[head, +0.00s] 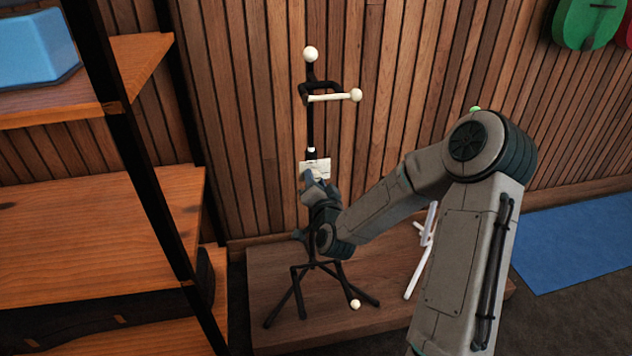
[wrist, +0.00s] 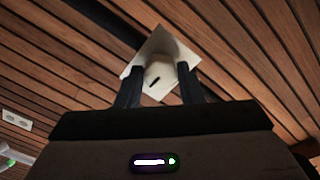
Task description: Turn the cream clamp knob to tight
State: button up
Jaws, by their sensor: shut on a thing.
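The cream clamp knob (wrist: 157,73) is between my two dark fingers in the wrist view, in front of a pale square plate (wrist: 146,48). It has a short dark mark on its face, slanting up to the right. My gripper (wrist: 159,84) is shut on the knob. In the head view my gripper (head: 309,179) reaches the pale plate (head: 316,165) on the black stand (head: 311,125); the knob is mostly hidden there. The stand is upright on splayed legs, with cream ball ends and a fork at the top.
The stand is on a low wooden platform (head: 385,318) before a slatted wall (head: 410,80). A white stand (head: 426,240) is right of it, partly behind my arm. A wooden shelf unit (head: 90,225) with a blue case (head: 35,48) fills the left. A blue mat (head: 580,240) lies at right.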

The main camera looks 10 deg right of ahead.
jog(key=shift+m, duration=0.6)
jog(key=o, duration=1)
jog(key=shift+c, duration=0.2)
jog(key=shift+s, duration=0.1)
